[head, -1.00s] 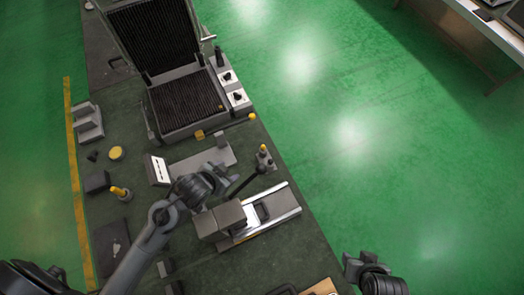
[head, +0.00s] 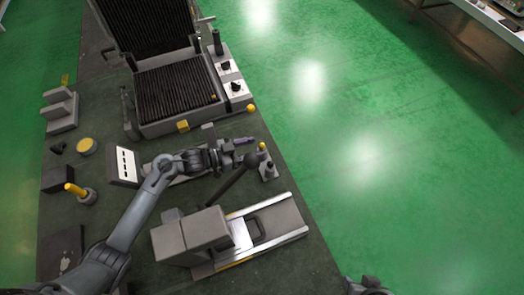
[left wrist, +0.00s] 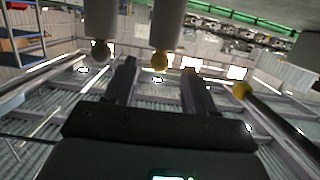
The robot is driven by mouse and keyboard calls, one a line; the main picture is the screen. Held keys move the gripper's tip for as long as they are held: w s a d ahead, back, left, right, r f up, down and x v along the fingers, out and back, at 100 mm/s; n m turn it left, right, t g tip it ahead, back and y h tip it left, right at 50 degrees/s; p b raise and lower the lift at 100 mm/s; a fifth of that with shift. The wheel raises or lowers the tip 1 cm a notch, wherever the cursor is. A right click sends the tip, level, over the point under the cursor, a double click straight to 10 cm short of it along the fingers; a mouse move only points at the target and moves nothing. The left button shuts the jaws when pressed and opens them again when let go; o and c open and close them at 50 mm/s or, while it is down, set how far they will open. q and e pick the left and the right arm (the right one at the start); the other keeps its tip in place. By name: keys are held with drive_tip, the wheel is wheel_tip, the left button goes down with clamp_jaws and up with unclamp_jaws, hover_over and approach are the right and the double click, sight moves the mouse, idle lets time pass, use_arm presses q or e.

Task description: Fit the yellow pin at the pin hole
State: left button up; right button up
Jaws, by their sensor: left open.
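A small grey stand (head: 268,172) near the right table edge carries a yellow-tipped pin (head: 262,146). My left gripper (head: 240,146) is open, just left of this pin, with nothing visibly held. In the left wrist view the two fingers (left wrist: 160,88) are apart. A pale cylinder with a yellow ball end (left wrist: 160,61) shows between and beyond them; contact cannot be told. Another yellow pin (head: 75,188) stands tilted on a round grey base at the left. I cannot make out the pin hole. My right gripper (head: 368,287) barely shows at the bottom edge.
A waffle-iron-like heater (head: 178,93) stands open at the back. A grey slide fixture with a lever (head: 192,236) lies in front of my left gripper. A white-faced box (head: 123,166) and a yellow disc (head: 87,146) are left. A dark yellow-tipped rod (left wrist: 270,115) shows right in the wrist view.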

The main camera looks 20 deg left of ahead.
sight(259, 147)
use_arm(q)
drive_tip(key=shift+x, duration=2.25)
drive_tip(key=shift+s+r, duration=0.1)
drive_tip(key=shift+c, duration=0.3)
clamp_jaws()
